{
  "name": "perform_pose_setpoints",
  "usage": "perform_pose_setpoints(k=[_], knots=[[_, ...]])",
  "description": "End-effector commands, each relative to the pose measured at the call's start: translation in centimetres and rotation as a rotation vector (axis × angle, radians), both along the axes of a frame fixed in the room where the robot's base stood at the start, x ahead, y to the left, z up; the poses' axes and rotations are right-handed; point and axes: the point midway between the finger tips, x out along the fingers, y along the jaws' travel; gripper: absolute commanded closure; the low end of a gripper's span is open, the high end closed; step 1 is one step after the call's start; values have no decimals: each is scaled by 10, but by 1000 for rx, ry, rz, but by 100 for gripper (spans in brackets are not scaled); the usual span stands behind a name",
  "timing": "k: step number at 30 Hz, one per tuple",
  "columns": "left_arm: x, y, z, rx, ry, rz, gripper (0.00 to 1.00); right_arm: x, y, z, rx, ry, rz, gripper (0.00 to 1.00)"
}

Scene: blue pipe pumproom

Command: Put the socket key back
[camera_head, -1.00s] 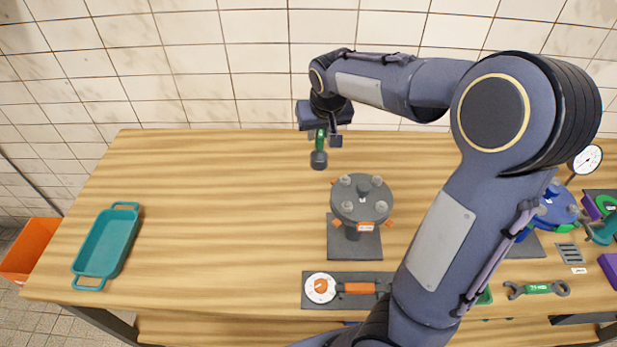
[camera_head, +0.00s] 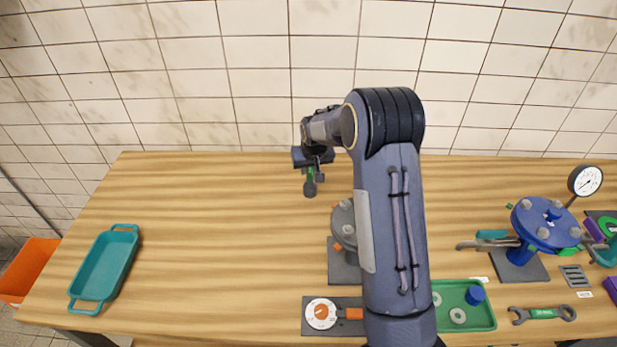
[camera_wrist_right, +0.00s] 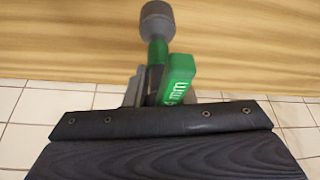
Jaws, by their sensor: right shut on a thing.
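The socket key (camera_head: 310,184) has a green handle and a dark grey round socket end. My right gripper (camera_head: 312,167) is shut on its green part and holds it over the back of the wooden table, socket end down. In the right wrist view the socket key (camera_wrist_right: 158,45) shows its grey socket and a green tag marked in mm between the jaws. Whether the socket touches the table I cannot tell. My left gripper is not in view.
My right arm partly hides a grey flange stand (camera_head: 343,255) and a dial tool (camera_head: 321,313). A green tray (camera_head: 483,319), blue flange (camera_head: 546,223), wrench (camera_head: 542,314) and gauge (camera_head: 585,181) are right. A teal tray (camera_head: 104,268) lies left. The table's left middle is clear.

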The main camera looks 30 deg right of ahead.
Motion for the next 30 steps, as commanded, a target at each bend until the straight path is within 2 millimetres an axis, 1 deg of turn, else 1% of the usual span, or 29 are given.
perform_pose_setpoints(k=[2, 8, 10, 12, 15, 22, 26, 27, 30], knots=[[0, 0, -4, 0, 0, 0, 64, 6, -3, -9, -1, -1, -1, 100], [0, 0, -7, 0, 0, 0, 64, 14, -5, -18, 0, -1, -1, 100], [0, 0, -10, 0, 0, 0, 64, 19, -7, -26, 0, -1, 0, 100], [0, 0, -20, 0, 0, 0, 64, 17, -6, -41, 1, 1, 0, 100], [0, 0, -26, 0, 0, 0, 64, 17, -6, -53, 0, 0, 0, 100], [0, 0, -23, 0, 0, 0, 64, 18, -6, -51, -1, -2, 0, 100], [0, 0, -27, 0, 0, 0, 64, 17, -6, -55, -1, -2, 0, 100], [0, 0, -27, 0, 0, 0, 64, 17, -6, -56, 0, 0, 0, 76], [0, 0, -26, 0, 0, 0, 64, 17, -6, -54, 0, 0, 0, 63]])
